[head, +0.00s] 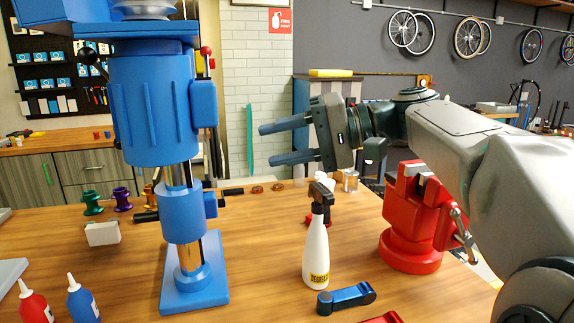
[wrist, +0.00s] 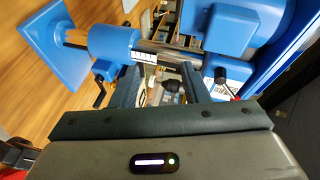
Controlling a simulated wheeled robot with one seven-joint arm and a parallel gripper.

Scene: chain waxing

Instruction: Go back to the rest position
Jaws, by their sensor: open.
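My gripper (head: 290,142) is raised above the workbench (head: 130,280) in the head view, its two fingers pointing left toward the blue drill press (head: 152,110). The fingers are apart with nothing visible between them. In the wrist view the gripper (wrist: 160,84) also shows two spread fingers. The drill press (wrist: 210,35) lies beyond them in that view. I cannot tell exactly how far the fingertips are from it.
A white degreaser bottle (head: 316,250) stands below my gripper. A red vise (head: 411,225) stands under my arm. A blue tool (head: 346,298), a red bottle (head: 33,303), a blue bottle (head: 82,302) and a green spool (head: 92,202) are also on the bench.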

